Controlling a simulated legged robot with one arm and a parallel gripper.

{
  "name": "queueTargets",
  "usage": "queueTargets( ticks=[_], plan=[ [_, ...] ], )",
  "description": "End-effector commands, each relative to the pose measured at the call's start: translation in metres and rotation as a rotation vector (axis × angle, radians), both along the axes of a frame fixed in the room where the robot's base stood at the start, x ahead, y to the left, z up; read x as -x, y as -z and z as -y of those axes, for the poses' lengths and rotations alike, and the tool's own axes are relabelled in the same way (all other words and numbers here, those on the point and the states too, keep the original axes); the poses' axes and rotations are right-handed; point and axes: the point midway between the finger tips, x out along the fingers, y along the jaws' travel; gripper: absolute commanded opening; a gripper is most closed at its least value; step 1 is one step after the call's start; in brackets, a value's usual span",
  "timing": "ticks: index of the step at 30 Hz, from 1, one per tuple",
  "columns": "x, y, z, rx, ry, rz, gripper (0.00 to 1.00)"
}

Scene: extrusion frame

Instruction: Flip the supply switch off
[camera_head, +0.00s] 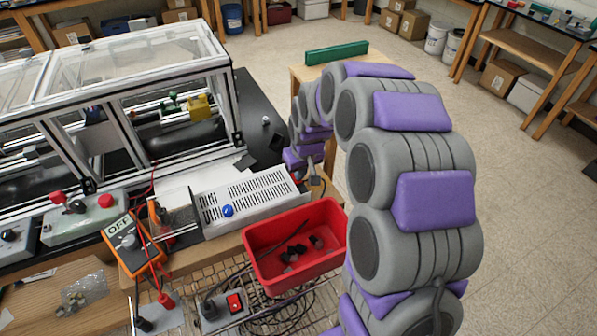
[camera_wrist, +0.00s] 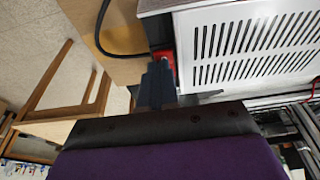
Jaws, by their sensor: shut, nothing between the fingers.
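The supply is a white box with a slotted cover (camera_head: 255,198), lying on the bench with a blue knob on its near side. Its slotted cover fills the upper right of the wrist view (camera_wrist: 250,45). A small red part (camera_wrist: 167,57), seemingly the supply switch, shows at the supply's end beside a black cable; whether it is on or off cannot be told. My gripper (camera_wrist: 157,82) is shut and empty, its dark fingertips close to the red part, partly covering it. Contact cannot be told. In the head view my arm hides most of the gripper.
A red bin (camera_head: 295,245) with dark pieces stands in front of the supply. The extrusion frame (camera_head: 120,100) stands behind. Open floor lies right.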

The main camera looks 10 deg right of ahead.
Motion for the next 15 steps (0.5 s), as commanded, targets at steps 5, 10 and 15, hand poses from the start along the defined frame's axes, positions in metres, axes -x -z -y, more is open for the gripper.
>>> queueTargets(
  ticks=[5,10,15],
  plan=[
    [-0.0075,-0.0021,-0.0025,0.002,0.0,-0.003,0.0],
    [-0.01,-0.0023,-0.0042,0.003,0.0,-0.003,0.0],
    [-0.0102,-0.0024,-0.0045,0.003,0.0,-0.002,0.0]
  ],
)
